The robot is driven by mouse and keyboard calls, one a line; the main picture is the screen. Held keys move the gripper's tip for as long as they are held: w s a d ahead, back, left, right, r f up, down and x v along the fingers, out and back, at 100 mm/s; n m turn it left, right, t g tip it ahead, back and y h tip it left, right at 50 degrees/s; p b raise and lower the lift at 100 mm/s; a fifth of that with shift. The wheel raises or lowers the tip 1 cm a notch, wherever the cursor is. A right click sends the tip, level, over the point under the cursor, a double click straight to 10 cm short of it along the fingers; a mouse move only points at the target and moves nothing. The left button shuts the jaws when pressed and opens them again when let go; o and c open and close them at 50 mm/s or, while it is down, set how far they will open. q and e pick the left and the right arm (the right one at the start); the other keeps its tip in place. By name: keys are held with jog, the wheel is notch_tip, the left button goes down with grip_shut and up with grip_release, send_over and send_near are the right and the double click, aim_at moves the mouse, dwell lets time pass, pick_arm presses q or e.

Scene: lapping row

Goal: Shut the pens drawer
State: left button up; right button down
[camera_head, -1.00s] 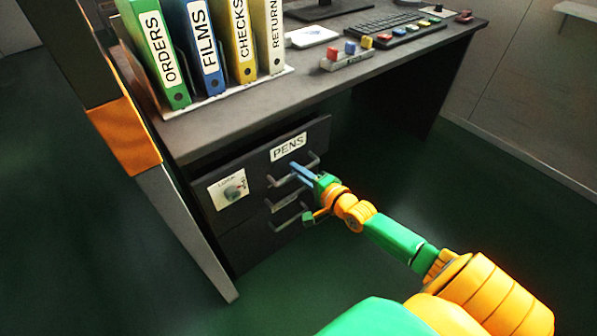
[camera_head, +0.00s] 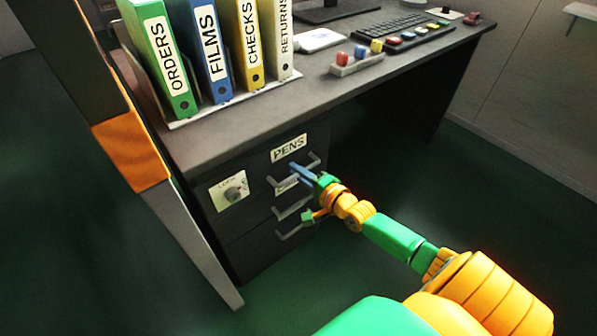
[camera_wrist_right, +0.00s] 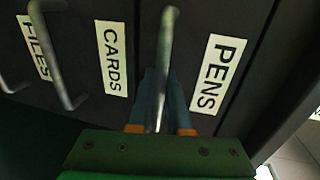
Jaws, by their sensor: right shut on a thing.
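The pens drawer (camera_head: 262,161) is the top drawer of the dark desk cabinet, with a white PENS label. Its front looks flush or nearly flush with the drawers below; a small gap is hard to tell. My right gripper (camera_head: 303,173) is at its bar handle (camera_head: 315,160). In the right wrist view the two blue fingers (camera_wrist_right: 160,100) are shut on that handle (camera_wrist_right: 168,40), left of the PENS label (camera_wrist_right: 218,73). My left gripper is not in view.
The cards drawer (camera_wrist_right: 112,58) and files drawer (camera_wrist_right: 38,45) lie below, with their own bar handles. Binders (camera_head: 206,50), a small block holder (camera_head: 357,63) and a keyboard (camera_head: 398,24) stand on the desk (camera_head: 240,125).

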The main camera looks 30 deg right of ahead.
jog(key=c, duration=0.9)
grip_release()
jog(key=shift+r, duration=0.1)
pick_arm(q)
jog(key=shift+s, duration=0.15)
pick_arm(e)
jog(key=shift+s+r, duration=0.1)
jog(key=shift+s, duration=0.05)
pick_arm(q)
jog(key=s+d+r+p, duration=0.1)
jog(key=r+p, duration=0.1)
jog(key=p, duration=0.1)
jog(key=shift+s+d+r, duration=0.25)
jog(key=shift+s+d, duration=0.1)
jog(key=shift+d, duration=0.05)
pick_arm(e)
jog(key=v, duration=0.6)
jog(key=shift+s, duration=0.4)
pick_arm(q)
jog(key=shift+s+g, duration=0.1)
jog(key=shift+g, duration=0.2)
